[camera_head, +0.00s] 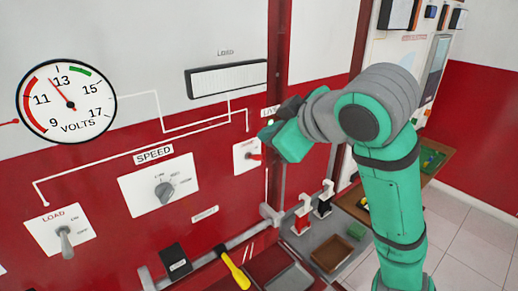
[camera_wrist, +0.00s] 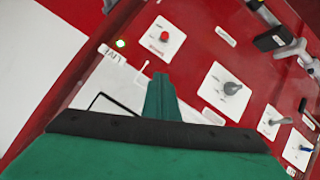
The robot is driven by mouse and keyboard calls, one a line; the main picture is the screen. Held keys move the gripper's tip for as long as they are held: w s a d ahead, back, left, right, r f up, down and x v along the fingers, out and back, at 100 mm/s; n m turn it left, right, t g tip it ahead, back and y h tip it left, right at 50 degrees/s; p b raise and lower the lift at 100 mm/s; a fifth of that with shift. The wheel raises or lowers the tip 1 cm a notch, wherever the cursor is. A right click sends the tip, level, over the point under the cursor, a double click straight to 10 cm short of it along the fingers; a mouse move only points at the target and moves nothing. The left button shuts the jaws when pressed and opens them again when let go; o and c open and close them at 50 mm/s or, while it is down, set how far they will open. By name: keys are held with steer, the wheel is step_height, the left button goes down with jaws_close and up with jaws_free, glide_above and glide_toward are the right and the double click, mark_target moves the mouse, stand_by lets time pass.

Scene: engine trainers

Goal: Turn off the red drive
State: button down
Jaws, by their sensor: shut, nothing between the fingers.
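The red panel (camera_head: 95,180) carries a red switch (camera_head: 255,156) on a small white plate (camera_head: 240,150). In the wrist view the red switch (camera_wrist: 164,36) shows as a round red knob on its white plate (camera_wrist: 155,48). A lit green lamp (camera_wrist: 120,43) sits beside it, near a label reading LIVE. My gripper (camera_head: 268,132) is just to the upper right of the red switch in the head view. In the wrist view its green fingers (camera_wrist: 160,95) are together and empty, pointing at the panel. Contact with the panel cannot be told.
A SPEED knob (camera_head: 165,190), a LOAD toggle (camera_head: 66,243) and a volts gauge (camera_head: 66,100) are on the panel. A rail (camera_head: 245,235), a yellow-handled tool (camera_head: 234,268) and red and black terminals (camera_head: 302,222) stand below. A brown tray (camera_head: 332,253) is lower right.

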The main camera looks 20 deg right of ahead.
glide_above(254, 157)
steer(key=s+a, duration=0.2)
steer(key=s, duration=0.1)
step_height(254, 157, down, 5)
steer(key=shift+w+d+f, duration=0.1)
steer(key=shift+d+f, duration=0.5)
steer(key=shift+f, duration=0.35)
steer(key=shift+w+d+f, duration=0.1)
steer(key=shift+d+f, duration=0.45)
steer(key=shift+f, duration=0.35)
steer(key=shift+d, duration=0.1)
